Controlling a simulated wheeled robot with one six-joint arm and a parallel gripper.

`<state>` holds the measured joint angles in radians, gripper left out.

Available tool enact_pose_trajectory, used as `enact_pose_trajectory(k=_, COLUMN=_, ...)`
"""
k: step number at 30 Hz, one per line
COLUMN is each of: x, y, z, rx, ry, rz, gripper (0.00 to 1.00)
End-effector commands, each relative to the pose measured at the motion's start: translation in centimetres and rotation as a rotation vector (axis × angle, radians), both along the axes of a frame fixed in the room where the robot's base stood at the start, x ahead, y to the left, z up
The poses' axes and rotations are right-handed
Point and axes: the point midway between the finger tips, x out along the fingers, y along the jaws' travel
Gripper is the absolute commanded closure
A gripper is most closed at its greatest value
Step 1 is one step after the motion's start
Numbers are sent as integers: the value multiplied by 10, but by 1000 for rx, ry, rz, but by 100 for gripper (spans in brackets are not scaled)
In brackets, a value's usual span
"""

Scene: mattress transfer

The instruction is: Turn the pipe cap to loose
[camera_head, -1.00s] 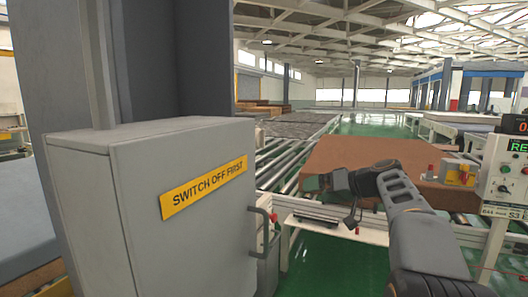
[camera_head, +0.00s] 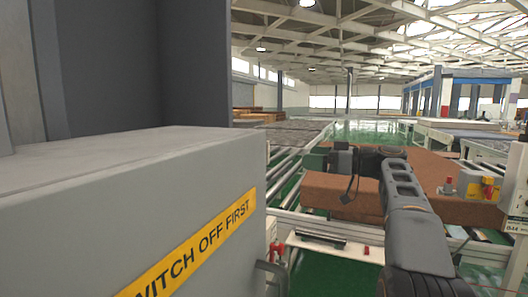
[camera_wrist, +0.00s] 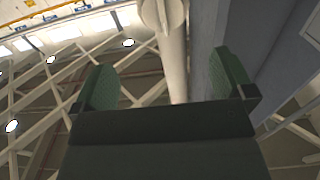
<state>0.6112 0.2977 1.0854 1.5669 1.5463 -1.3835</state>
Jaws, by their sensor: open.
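In the wrist view my gripper (camera_wrist: 165,80) is open, with two green-padded fingers wide apart and nothing between them. Beyond the fingers, at the top of that view, is a pale vertical pipe (camera_wrist: 174,60) with a rounded, disc-like part (camera_wrist: 163,14) at its upper end. I cannot tell whether this part is the pipe cap. In the head view my dark arm reaches up and bends left, with its wrist end in front of a brown block. The fingers are too small to read there. No pipe cap can be made out in the head view.
A grey cabinet (camera_head: 130,200) with a yellow "SWITCH OFF FIRST" label (camera_head: 195,250) fills the left, close by. A brown mattress-like block (camera_head: 440,190) lies on a roller conveyor behind my arm. A small red-and-yellow device (camera_head: 488,188) sits at right. Green floor shows between.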

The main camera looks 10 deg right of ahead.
Motion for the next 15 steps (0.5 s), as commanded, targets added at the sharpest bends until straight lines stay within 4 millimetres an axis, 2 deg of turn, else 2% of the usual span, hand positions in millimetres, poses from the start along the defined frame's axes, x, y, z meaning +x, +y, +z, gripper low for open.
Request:
enact_pose_trajectory(k=9, x=34, y=55, z=2, rx=0, ry=1, rz=17, gripper=0)
enact_pose_trajectory(k=15, x=55, y=82, z=2, rx=0, ry=1, rz=14, gripper=0)
